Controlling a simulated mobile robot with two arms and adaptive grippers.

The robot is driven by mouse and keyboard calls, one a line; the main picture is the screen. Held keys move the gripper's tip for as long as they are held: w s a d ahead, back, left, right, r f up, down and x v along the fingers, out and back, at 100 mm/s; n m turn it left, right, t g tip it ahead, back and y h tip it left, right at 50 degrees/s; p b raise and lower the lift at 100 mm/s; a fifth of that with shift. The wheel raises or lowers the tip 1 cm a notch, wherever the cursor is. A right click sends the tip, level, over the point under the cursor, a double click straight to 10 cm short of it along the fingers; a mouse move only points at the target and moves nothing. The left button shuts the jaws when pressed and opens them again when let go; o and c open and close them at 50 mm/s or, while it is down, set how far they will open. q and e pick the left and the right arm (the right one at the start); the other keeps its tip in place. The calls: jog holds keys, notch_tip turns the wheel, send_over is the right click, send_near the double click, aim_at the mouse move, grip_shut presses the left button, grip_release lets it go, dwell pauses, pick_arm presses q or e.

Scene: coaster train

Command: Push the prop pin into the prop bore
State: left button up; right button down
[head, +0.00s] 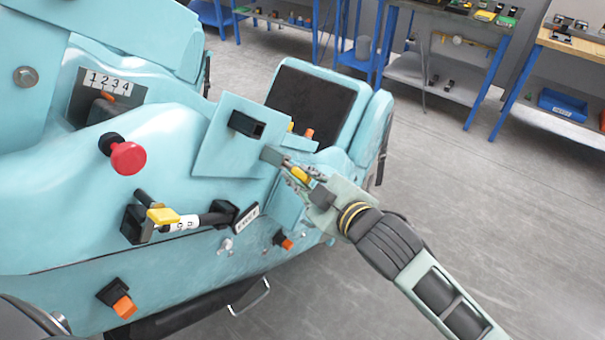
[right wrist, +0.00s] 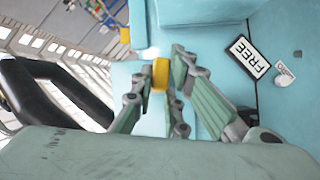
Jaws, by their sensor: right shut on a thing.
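My right gripper (head: 293,171) is at the right side of the teal car, just below a raised teal panel (head: 222,155). It is shut on a small yellow piece (head: 299,175), which I take for the prop pin. In the right wrist view this yellow block (right wrist: 160,75) sits between the fingers (right wrist: 160,90). A grey block (head: 272,155) shows just beyond the fingertips. A black square socket (head: 247,124) is on the panel, up and left of the gripper; I cannot tell whether it is the prop bore. My left gripper is not in view.
The car carries a red knob (head: 128,158), a yellow-handled lever (head: 163,215) beside a FREE plate (right wrist: 248,58), and an orange pin (head: 124,307) in a black holder. A black seat (head: 308,103) lies behind the panel. Workbenches (head: 445,60) stand at the back; the floor between is clear.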

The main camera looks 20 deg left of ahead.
jog(key=s+d+p, duration=0.2)
jog(key=d, duration=0.4)
dwell(1.1)
jog(key=shift+r, duration=0.1)
jog(key=s+d+p, duration=0.2)
jog(key=d, duration=0.3)
jog(key=shift+d, duration=0.3)
dwell(0.3)
